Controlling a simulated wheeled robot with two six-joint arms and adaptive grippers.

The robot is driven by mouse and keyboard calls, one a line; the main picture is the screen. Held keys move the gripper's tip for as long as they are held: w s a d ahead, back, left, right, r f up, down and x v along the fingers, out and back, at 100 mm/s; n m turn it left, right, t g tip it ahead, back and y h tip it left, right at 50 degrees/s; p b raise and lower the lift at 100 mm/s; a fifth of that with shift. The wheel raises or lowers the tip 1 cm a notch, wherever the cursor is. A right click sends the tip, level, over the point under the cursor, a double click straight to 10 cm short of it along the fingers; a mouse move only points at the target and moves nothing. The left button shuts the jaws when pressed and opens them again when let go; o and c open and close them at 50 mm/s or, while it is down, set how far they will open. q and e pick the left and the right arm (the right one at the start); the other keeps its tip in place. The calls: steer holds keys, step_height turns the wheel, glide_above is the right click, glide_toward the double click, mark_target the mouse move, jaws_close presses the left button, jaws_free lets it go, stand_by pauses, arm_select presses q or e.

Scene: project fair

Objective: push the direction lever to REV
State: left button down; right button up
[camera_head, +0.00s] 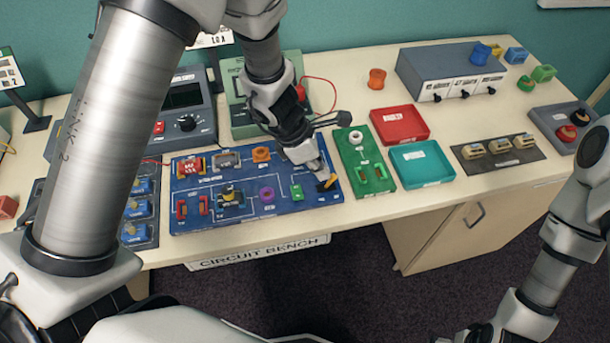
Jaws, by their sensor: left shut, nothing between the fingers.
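The blue circuit board (245,212) lies on the bench, with several coloured parts on it. At its right end is a small dark lever with a yellow part (328,184), which seems to be the direction lever. Its markings are too small to read, so I cannot tell its setting. My left gripper (320,175) is shut and empty, pointing down at the lever's place. Its fingertips are at or very near the lever and partly hide it; I cannot tell whether they touch. My right arm shows at the right edge, but its gripper is not in view.
A green board (350,174) with a white ring lies just right of the blue board. Red (405,120) and teal (420,181) trays stand beyond it. A grey meter (178,113) stands behind at left. The bench's front strip (365,208) is clear.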

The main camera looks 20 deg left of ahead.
arm_select(q)
steer(key=shift+r+p, duration=0.6)
steer(key=shift+r, duration=0.2)
steer(key=shift+r+p, duration=0.45)
steer(key=p+v, duration=0.8)
steer(key=v, duration=0.1)
steer(key=shift+r+p, duration=0.25)
steer(key=shift+p, duration=0.05)
steer(key=shift+w+d+f, duration=0.1)
steer(key=shift+w+d, duration=0.05)
steer(key=shift+w, duration=0.05)
steer(key=shift+s, duration=0.1)
